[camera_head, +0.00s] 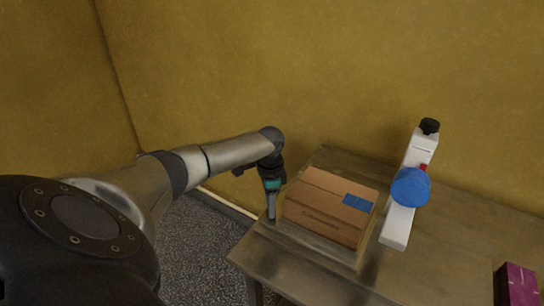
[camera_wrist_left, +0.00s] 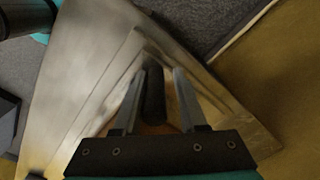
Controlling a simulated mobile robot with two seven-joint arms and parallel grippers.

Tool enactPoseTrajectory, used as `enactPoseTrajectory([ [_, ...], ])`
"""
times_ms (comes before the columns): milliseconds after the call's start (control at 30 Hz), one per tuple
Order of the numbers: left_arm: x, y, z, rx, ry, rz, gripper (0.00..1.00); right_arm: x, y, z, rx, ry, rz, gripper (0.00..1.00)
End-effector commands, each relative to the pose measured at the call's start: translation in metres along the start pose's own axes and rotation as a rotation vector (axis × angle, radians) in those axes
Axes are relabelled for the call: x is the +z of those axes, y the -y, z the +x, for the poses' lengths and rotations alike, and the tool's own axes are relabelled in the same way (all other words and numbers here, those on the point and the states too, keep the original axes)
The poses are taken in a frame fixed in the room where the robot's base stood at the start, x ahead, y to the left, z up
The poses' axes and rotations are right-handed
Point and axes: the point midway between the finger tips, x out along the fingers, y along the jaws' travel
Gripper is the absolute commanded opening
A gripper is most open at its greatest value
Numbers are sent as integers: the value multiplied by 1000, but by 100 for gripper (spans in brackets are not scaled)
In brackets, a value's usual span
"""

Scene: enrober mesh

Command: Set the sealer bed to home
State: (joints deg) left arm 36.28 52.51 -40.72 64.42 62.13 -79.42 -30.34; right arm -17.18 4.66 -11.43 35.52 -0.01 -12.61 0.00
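A brown cardboard box (camera_head: 325,205) with a blue label lies on a low metal bed (camera_head: 318,243) on the table; I take this as the sealer bed. My left gripper (camera_head: 271,208) points down close beside the left side of the box. In the left wrist view my two fingers (camera_wrist_left: 162,82) stand apart on either side of a dark upright cylinder (camera_wrist_left: 153,95), perhaps a handle. It sits nearer the left finger, with a gap to the right one; any contact is unclear. My right gripper is not in view.
A white upright device (camera_head: 396,226) with a black knob and a blue disc (camera_head: 411,187) stands right of the box. A magenta box (camera_head: 518,286) is at the lower right. The metal table (camera_head: 440,262) is bare between them. A yellow wall (camera_head: 330,70) is behind.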

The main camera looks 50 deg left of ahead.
Motion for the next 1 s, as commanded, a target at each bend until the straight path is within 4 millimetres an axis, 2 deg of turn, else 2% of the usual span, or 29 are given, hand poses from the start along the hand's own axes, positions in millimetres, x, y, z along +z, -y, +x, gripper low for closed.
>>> enactPoseTrajectory([
  [33,0,0,0,0,1,0,47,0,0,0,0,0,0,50],
  [133,-1,-1,0,1,0,1,57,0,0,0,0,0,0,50],
  [467,-2,-2,-5,2,-2,2,57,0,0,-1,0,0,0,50],
  [667,-2,-1,-40,-1,-4,3,57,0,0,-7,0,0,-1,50],
  [1000,-2,-1,-119,-1,-4,2,57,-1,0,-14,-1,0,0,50],
])
